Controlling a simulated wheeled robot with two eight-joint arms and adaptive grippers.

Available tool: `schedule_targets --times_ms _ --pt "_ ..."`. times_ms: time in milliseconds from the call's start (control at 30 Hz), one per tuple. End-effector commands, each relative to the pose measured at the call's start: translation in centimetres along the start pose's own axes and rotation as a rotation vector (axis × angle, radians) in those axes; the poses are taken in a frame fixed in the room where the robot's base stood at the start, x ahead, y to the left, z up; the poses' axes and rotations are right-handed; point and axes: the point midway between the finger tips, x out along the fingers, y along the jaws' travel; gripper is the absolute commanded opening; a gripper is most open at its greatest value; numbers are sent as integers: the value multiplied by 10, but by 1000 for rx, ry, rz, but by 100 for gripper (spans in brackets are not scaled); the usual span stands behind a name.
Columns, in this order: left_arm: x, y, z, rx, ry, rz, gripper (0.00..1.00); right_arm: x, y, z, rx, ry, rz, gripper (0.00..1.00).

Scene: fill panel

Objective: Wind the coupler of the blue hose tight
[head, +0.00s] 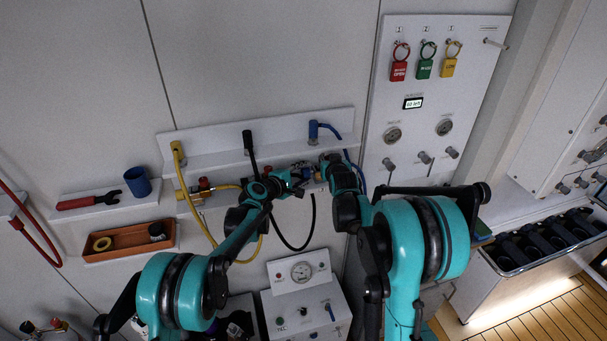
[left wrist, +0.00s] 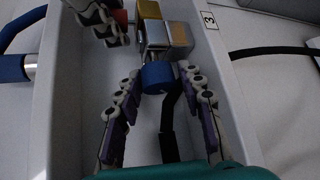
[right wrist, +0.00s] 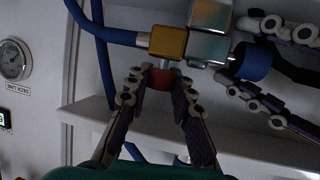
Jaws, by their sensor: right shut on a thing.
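The blue hose (right wrist: 112,36) runs in from the left to a brass-coloured block (right wrist: 168,42), which joins a grey metal block (right wrist: 208,48). I cannot tell which of these parts is the coupler. My right gripper (right wrist: 161,80) is shut on a red collar (right wrist: 160,79) below the brass block. My left gripper (left wrist: 159,76) is open around a blue collar (left wrist: 158,77) on the grey block's other side, from which a black hose (left wrist: 168,130) runs. In the head view both grippers meet at the right of the lower shelf, where the arms hide much of the fitting.
The yellow hose (head: 181,185) hangs at the left of the shelf. A gauge box (head: 300,270) stands below. The panel with red, green and yellow tags (head: 424,65) is to the right. An orange tray (head: 120,243) and a blue cup (head: 138,182) are at the left.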

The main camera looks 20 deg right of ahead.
Motion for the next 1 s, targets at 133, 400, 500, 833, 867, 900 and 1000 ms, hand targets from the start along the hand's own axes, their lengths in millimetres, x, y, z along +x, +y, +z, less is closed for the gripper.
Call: schedule_targets --times_ms 133,400,500,833,867,900,1000 --pt "0 0 0 0 0 0 0 0 0 -1 0 2 0 0" --pt "0 0 0 15 -1 12 0 0 0 -1 0 2 0 0" --pt "0 -1 0 41 -1 34 0 0 0 -1 0 2 0 0" --pt "0 -2 0 203 6 169 0 0 0 -1 0 2 0 0" --pt "0 -2 0 219 8 182 0 0 0 -1 0 2 0 0" --pt "0 -2 0 239 9 200 0 0 0 -1 0 2 0 0" --pt "0 -2 0 287 11 241 0 0 0 -1 0 2 0 0"
